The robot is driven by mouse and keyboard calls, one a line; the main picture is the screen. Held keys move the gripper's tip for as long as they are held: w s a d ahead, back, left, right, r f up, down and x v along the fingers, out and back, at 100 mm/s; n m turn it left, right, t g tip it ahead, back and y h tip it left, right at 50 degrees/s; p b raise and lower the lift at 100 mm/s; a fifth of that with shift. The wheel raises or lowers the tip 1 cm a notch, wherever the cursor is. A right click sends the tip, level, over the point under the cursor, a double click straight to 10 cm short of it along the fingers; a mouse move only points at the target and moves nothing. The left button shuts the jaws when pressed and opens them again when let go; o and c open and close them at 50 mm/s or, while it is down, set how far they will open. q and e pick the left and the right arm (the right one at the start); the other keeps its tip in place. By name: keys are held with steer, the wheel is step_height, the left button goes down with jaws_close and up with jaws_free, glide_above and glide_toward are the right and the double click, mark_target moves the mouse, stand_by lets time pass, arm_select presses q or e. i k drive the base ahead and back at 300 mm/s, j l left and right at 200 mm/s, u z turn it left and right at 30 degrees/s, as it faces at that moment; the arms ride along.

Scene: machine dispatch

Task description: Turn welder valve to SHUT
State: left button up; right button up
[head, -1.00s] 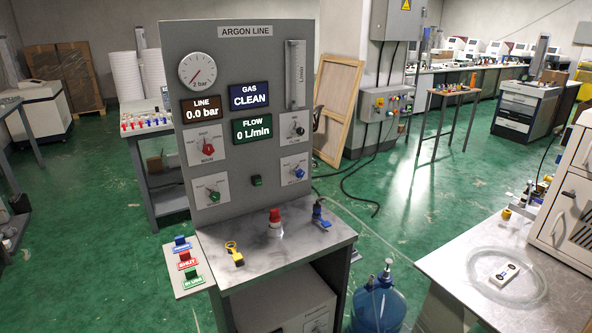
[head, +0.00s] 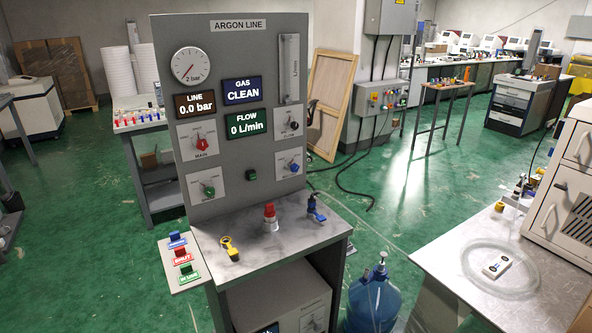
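The grey ARGON LINE panel (head: 240,185) stands upright at centre left. It carries a red MAIN knob (head: 202,144), a green knob (head: 208,190) below it, a black knob (head: 294,125) at upper right and a blue knob (head: 293,167) at lower right. The labels by the green, black and blue knobs are too small to read, so I cannot tell which is the welder valve. A red SHUT tag (head: 183,256) lies on a side shelf between a blue tag (head: 177,240) and a green tag (head: 188,272). Neither of my grippers shows.
The LINE display (head: 195,105) reads 0.0 bar, FLOW (head: 248,125) 0 L/min, GAS (head: 243,91) CLEAN. A yellow tool (head: 229,249), red-topped piece (head: 269,217) and blue item (head: 315,209) are on the panel's metal shelf. A blue bottle (head: 374,300) stands on the floor beside it.

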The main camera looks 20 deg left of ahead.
mark_target(294, 168)
steer(key=i+l, duration=0.8)
steer(key=l, duration=0.25)
